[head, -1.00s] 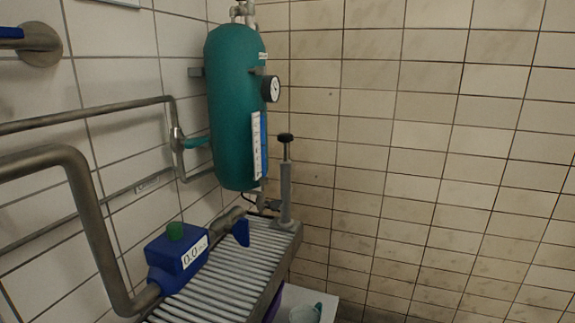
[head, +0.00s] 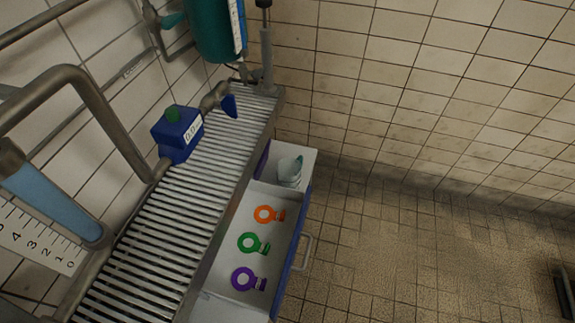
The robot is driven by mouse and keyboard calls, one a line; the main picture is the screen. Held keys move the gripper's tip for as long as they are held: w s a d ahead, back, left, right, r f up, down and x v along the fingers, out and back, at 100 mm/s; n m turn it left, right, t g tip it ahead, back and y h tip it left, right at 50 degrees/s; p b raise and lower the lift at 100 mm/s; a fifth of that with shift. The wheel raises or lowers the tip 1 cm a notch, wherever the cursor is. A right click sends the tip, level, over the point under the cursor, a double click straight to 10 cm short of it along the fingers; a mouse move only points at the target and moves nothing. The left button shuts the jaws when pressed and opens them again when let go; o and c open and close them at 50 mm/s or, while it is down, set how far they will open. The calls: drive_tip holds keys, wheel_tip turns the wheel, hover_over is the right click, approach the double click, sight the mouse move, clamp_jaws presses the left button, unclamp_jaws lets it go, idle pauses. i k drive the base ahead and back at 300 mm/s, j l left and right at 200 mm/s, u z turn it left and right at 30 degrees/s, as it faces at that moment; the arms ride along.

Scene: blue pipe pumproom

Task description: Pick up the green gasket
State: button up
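The green gasket (head: 250,243) is a flat ring with a tab on its right side. It lies in the white-bottomed open drawer (head: 215,276) below the slatted bench. An orange gasket (head: 265,214) lies just above it in the picture and a purple gasket (head: 245,279) just below it, all apart from each other. Nothing covers the green gasket. My gripper is not in the head view.
The drawer has a blue front with a grey handle (head: 306,252). A pale cup (head: 290,171) stands in its far compartment. The slatted bench (head: 187,212) overhangs the drawer's left side. A blue meter (head: 177,134) and pipes stand over the bench.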

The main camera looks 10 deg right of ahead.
sight(260, 248)
drive_tip(key=k+l+u, duration=0.4)
drive_tip(key=l, duration=0.15)
drive_tip(key=k+l+u, duration=0.35)
drive_tip(key=l, duration=0.2)
drive_tip(key=i, duration=0.1)
